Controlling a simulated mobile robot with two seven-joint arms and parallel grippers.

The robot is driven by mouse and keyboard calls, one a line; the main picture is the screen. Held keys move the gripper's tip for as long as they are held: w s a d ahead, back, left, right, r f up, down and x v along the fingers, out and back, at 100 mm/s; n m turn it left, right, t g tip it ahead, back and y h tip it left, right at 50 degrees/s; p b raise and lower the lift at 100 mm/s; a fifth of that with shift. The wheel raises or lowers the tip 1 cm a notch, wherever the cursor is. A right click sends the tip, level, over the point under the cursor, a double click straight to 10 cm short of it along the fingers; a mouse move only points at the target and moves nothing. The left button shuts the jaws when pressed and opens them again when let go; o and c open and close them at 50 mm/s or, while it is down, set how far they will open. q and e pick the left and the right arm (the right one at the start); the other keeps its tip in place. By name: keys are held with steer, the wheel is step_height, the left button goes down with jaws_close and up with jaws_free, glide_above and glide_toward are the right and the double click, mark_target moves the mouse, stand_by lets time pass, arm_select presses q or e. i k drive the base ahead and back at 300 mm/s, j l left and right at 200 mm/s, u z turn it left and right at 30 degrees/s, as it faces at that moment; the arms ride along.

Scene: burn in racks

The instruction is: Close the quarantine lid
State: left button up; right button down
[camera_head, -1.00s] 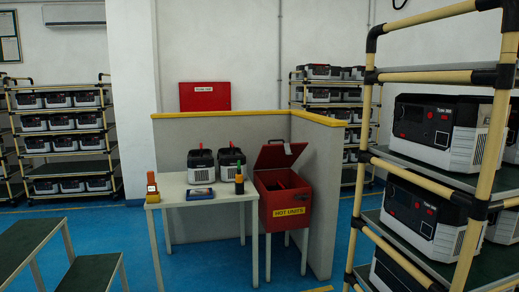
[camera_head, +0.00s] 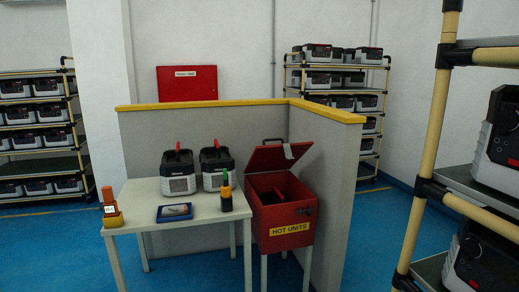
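The quarantine box (camera_head: 285,231) is a red bin on legs with a yellow "HOT UNITS" label, to the right of the white table. Its red lid (camera_head: 281,156) is raised and tilted up at the back, with a dark handle at its upper edge and a pale tag on its right side. The dark inside of the box shows below the lid; what lies in it is hard to make out. Neither of my grippers is in view.
A white table (camera_head: 205,213) beside the box holds two power units (camera_head: 178,174), a tablet (camera_head: 174,212), an orange-and-yellow device (camera_head: 112,208) and a dark green-topped tool (camera_head: 226,191). A low yellow-capped wall (camera_head: 338,180) stands behind and right. A rack (camera_head: 432,150) rises at right; blue floor lies between.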

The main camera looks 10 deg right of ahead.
mark_target(283, 157)
steer(key=i+z, duration=0.15)
steer(key=i, duration=0.65)
steer(key=i+j+z, duration=0.15)
steer(key=i, duration=0.6)
